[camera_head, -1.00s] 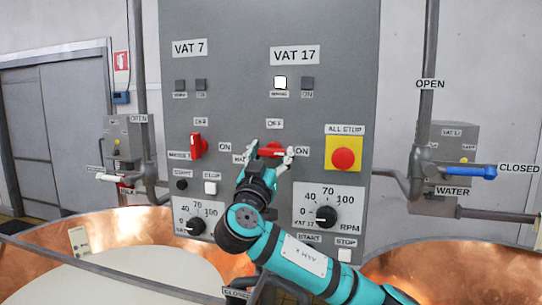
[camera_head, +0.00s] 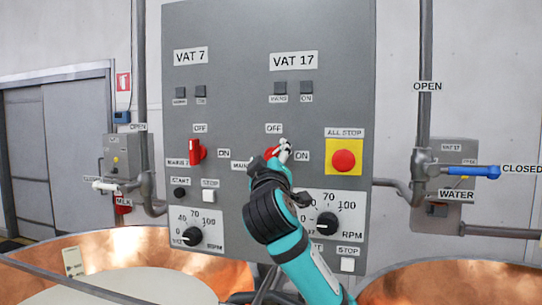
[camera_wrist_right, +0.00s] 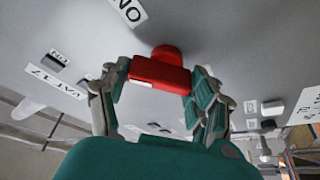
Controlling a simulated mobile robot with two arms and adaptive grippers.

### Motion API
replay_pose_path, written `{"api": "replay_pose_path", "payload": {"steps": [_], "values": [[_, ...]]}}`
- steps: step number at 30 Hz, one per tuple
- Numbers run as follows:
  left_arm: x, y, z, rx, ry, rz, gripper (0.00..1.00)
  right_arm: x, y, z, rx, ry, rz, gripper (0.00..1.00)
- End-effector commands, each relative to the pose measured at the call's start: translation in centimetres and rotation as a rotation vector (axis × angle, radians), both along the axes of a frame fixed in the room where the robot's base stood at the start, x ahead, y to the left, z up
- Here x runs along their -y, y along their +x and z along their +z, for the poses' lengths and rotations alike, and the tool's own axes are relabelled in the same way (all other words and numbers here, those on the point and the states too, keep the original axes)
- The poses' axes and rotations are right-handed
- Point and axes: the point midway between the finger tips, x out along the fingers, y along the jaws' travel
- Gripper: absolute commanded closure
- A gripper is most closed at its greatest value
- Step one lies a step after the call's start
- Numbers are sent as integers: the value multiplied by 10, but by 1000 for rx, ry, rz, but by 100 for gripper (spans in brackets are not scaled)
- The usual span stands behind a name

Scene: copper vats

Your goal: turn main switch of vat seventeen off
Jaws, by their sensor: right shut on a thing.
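The red main switch of vat 17 (camera_head: 269,153) sits on the grey panel under the VAT 17 label (camera_head: 294,61), between its OFF label above and ON label at right. My right gripper (camera_head: 280,150) is at this switch and partly hides it. In the right wrist view the red handle (camera_wrist_right: 158,75) lies between the two fingers of my right gripper (camera_wrist_right: 160,90), which is shut on it. The handle's exact angle is hard to tell in the head view. The two small indicators under VAT 17 (camera_head: 280,88) are dark. My left gripper is not in view.
Vat 7's red switch (camera_head: 196,152) is to the left on the same panel. The red all-stop button (camera_head: 344,160) on yellow is close at right. An RPM knob (camera_head: 327,223) is below. A blue valve handle (camera_head: 480,171) is at far right.

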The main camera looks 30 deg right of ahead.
Motion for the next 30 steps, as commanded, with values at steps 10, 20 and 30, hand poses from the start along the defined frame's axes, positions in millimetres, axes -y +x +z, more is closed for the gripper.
{"api": "replay_pose_path", "payload": {"steps": [10, 20, 30], "values": [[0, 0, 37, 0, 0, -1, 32, 0, 1, 5, -259, -216, -2, 70], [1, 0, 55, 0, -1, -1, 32, -1, 1, 3, -477, -403, -1, 70], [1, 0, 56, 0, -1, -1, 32, -1, 2, 1, -621, -526, -1, 70]]}}
